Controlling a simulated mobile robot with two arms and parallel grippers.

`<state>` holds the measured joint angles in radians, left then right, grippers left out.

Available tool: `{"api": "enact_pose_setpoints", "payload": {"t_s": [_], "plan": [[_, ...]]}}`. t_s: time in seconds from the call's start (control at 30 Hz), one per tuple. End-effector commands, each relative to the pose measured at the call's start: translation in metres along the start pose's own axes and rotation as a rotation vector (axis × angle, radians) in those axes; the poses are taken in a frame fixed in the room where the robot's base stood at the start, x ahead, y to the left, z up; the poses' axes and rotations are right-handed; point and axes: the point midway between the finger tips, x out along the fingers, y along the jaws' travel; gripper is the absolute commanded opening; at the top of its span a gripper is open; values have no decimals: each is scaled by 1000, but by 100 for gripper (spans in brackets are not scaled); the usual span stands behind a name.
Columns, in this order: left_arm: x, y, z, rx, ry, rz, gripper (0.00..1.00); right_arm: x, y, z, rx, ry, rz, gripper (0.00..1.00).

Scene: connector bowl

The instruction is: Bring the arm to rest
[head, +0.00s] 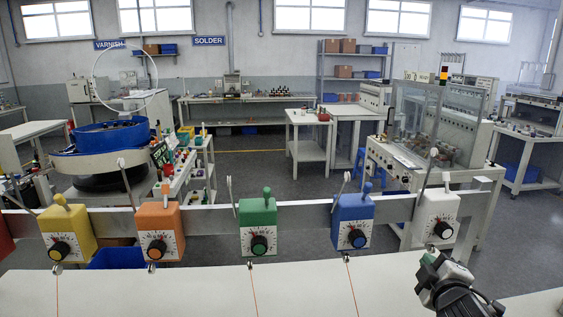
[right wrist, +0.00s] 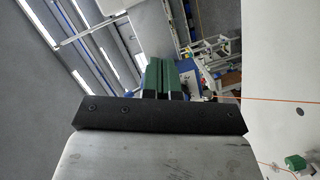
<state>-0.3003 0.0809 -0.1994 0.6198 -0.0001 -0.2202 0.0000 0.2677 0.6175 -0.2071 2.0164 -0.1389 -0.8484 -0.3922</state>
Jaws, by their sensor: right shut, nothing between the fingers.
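My right gripper (head: 428,260) is at the lower right of the head view, over the right part of the white bench. Its green fingers are together and hold nothing. In the right wrist view the fingers (right wrist: 164,78) show side by side beyond a black bar. My left gripper is not in either view.
A grey rail carries coloured dial boxes: yellow (head: 69,234), orange (head: 159,231), green (head: 257,226), blue (head: 352,220) and white (head: 436,218). Thin orange wires cross the white bench (head: 200,292) in front. The white box is nearest my right gripper. A blue bowl feeder (head: 104,136) stands behind.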

Motion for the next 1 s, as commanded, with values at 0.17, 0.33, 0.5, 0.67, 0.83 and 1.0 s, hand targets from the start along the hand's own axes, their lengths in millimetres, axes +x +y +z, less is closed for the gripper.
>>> {"api": "enact_pose_setpoints", "payload": {"t_s": [0.17,0.33,0.5,0.67,0.83,1.0], "plan": [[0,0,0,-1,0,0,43,-74,-122,19,273,-186,-304,0],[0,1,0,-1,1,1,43,-156,-194,33,483,-400,-530,0],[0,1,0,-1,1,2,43,-220,-230,40,614,-574,-673,0],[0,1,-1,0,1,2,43,-270,-249,44,707,-718,-770,0],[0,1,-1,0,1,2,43,-319,-261,45,788,-866,-854,0],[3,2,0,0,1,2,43,-297,-301,60,771,-865,-856,0]]}}
